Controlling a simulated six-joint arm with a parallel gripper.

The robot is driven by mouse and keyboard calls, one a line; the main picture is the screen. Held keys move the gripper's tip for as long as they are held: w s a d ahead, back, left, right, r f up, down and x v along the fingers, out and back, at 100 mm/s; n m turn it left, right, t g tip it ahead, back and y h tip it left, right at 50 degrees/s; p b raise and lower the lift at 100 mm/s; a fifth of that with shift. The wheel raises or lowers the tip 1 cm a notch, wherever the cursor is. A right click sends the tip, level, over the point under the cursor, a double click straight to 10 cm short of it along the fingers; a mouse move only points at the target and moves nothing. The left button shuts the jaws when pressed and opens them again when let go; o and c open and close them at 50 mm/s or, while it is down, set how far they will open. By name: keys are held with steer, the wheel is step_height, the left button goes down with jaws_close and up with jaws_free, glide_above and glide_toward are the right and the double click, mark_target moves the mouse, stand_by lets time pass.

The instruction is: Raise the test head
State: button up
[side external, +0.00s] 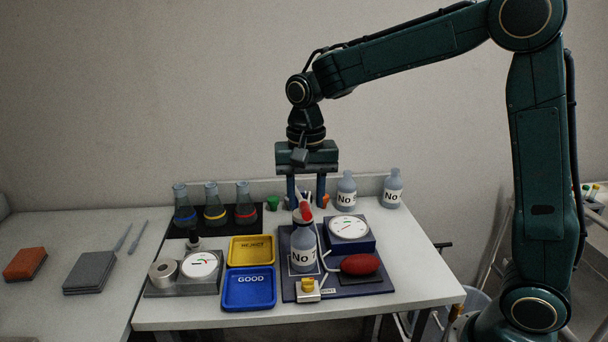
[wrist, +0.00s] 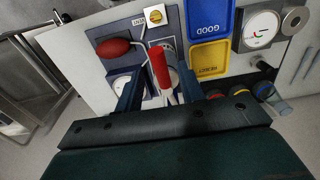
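The test head appears to be the part with the red handle (side external: 307,212), at the top of the bottle marked "No" (side external: 303,251) on the dark blue test stand (side external: 350,286). In the wrist view the red handle (wrist: 159,68) shows between the two fingers. My gripper (side external: 306,204) points down above the stand, its fingers apart on either side of the handle's line. In the wrist view my gripper (wrist: 157,88) is open, with gaps on both sides of the handle. Contact is not visible. The bottle is mostly hidden in the wrist view.
A red bulb (side external: 360,264), a gauge (side external: 349,228) and a yellow knob (side external: 308,284) sit on the stand. Yellow REJECT (side external: 251,250) and blue GOOD (side external: 249,288) trays lie to the left. Flasks (side external: 214,205) and two bottles (side external: 347,189) stand behind.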

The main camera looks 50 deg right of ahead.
steer(key=shift+f, duration=1.15)
jaws_close()
